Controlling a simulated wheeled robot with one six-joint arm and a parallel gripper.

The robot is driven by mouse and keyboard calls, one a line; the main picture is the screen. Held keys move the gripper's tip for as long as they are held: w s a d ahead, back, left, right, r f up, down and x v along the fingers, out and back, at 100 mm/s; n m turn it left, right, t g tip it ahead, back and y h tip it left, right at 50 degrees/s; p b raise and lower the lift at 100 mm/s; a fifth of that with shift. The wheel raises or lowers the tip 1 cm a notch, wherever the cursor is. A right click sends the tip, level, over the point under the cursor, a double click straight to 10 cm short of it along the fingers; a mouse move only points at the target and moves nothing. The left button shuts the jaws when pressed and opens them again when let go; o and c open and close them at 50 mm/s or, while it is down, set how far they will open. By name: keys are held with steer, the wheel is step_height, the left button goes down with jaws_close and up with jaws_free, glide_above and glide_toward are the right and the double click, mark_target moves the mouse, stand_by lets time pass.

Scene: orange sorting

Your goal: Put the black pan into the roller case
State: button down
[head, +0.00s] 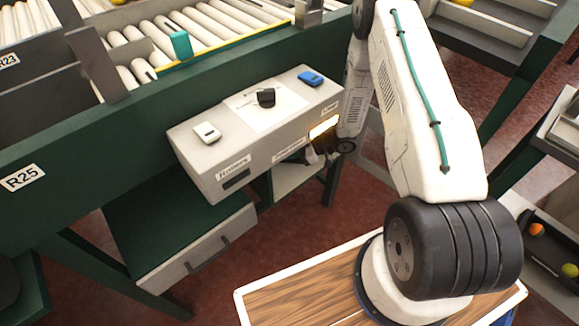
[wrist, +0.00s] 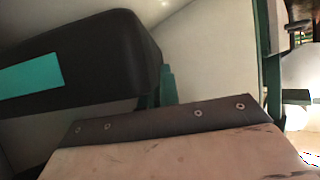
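A grey case (head: 190,160) with a label that reads "Rollers" (head: 232,167) at its left front stands beside the green conveyor frame. A small black object (head: 266,97), perhaps the black pan, sits on a white sheet on the case's top. My gripper (head: 318,153) is low at the right front of the case, small and partly hidden by my arm. I cannot tell whether it is open or shut, or whether it holds anything. The wrist view shows a large dark rounded body with a teal patch close up, and a dark riveted strip along a pale surface; I cannot identify them surely.
A white item (head: 207,133) and a blue item (head: 311,78) lie on the case's top. A teal block (head: 181,45) stands at the edge of the roller conveyor (head: 215,30). A grey drawer (head: 197,250) sticks out below. Fruit lies in a dark tray (head: 545,250) at the right.

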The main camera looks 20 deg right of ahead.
steer(key=f, duration=0.3)
steer(key=shift+s+f, duration=0.2)
steer(key=shift+f, duration=0.15)
steer(key=shift+w+f, duration=0.2)
steer(key=shift+f, duration=1.4)
steer(key=shift+f, duration=0.1)
steer(key=c, duration=1.6)
jaws_free()
steer(key=shift+c, duration=0.2)
steer(key=shift+d+r, duration=0.15)
steer(key=shift+r, duration=0.05)
steer(key=v, duration=1.1)
steer(key=shift+s+d, duration=0.2)
steer(key=shift+s, duration=0.05)
steer(key=shift+r, duration=0.15)
